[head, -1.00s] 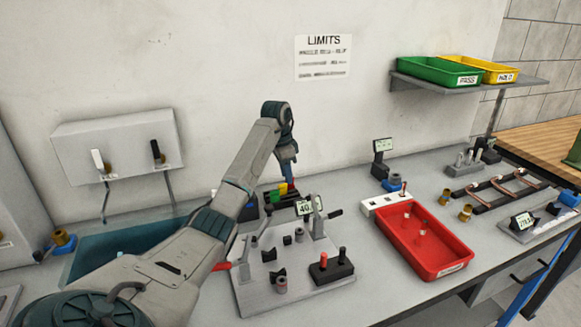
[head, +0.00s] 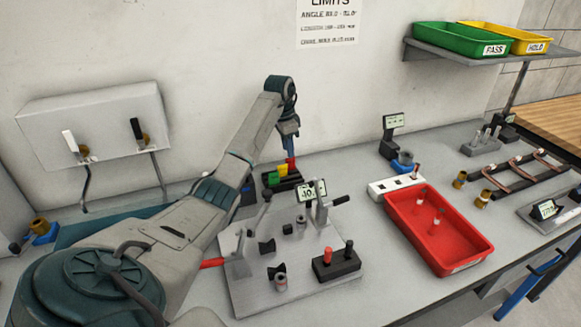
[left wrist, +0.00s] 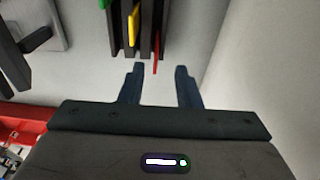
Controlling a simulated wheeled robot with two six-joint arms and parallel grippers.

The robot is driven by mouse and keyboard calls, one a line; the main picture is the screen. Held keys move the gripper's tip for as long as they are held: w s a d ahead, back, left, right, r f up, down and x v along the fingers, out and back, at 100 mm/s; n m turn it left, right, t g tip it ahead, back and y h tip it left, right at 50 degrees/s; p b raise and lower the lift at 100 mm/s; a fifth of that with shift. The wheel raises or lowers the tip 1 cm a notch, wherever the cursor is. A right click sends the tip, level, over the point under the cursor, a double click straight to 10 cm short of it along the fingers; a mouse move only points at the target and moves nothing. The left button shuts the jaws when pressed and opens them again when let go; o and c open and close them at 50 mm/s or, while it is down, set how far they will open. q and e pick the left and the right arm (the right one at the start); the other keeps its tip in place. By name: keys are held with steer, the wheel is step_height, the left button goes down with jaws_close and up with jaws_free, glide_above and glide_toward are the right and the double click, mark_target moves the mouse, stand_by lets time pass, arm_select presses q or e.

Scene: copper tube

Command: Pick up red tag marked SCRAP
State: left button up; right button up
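The red tag (head: 291,164) stands in a dark rack (head: 286,183) at the back of the bench, beside a yellow tag (head: 282,170) and a green tag (head: 273,178). No lettering on it can be read. In the left wrist view the red tag (left wrist: 155,66) shows as a thin edge at the rack's end, just beyond the fingertips and between their lines. My left gripper (head: 290,150) points down above the rack, at the red tag. In the left wrist view the left gripper (left wrist: 159,72) has its two fingers apart with nothing between them. My right gripper is not in view.
A grey fixture plate (head: 250,298) with clamps and a small display (head: 312,190) stands in front of the rack. A red tray (head: 440,232) lies to the right. Green (head: 452,38) and yellow (head: 515,38) bins sit on a shelf. The wall is close behind the arm.

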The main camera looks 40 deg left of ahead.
mark_target(290, 166)
arm_select(q)
steer(key=f+p, duration=0.1)
steer(key=f, duration=0.1)
steer(key=d+f+p, duration=0.1)
steer(key=f, duration=0.1)
steer(key=shift+w+f, duration=0.1)
steer(key=shift+a+f, duration=0.1)
steer(key=shift+f, duration=0.15)
steer(key=c, duration=0.6)
jaws_close()
